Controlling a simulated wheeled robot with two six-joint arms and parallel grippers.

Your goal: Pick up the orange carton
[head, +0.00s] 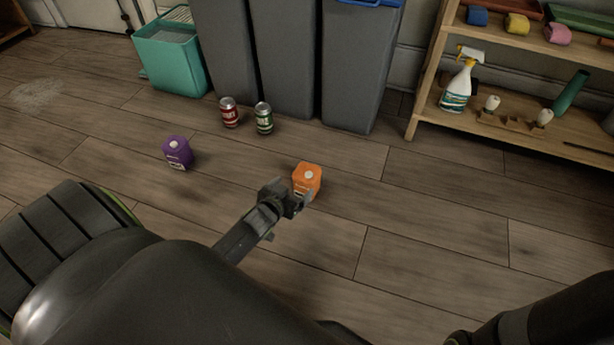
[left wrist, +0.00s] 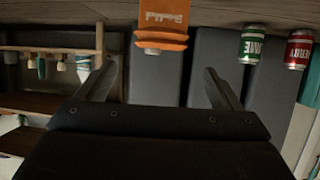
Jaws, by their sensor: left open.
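The orange carton (head: 307,177) stands upright on the wooden floor in the middle of the head view, with a pale round cap on top. My left gripper (head: 299,204) is at its near side, covering part of its lower front. In the left wrist view the picture is upside down, and the carton (left wrist: 160,18) shows at the top edge, partly cut off. The fingers of my left gripper (left wrist: 161,75) are spread, with nothing between them, and the carton lies beyond their tips. My right gripper does not show.
A purple carton (head: 178,153) stands to the left. A red can (head: 229,113) and a green can (head: 264,118) stand behind, before tall grey bins (head: 282,60). A teal bin (head: 172,62) is back left, a wooden shelf (head: 520,125) right. Floor right of the carton is clear.

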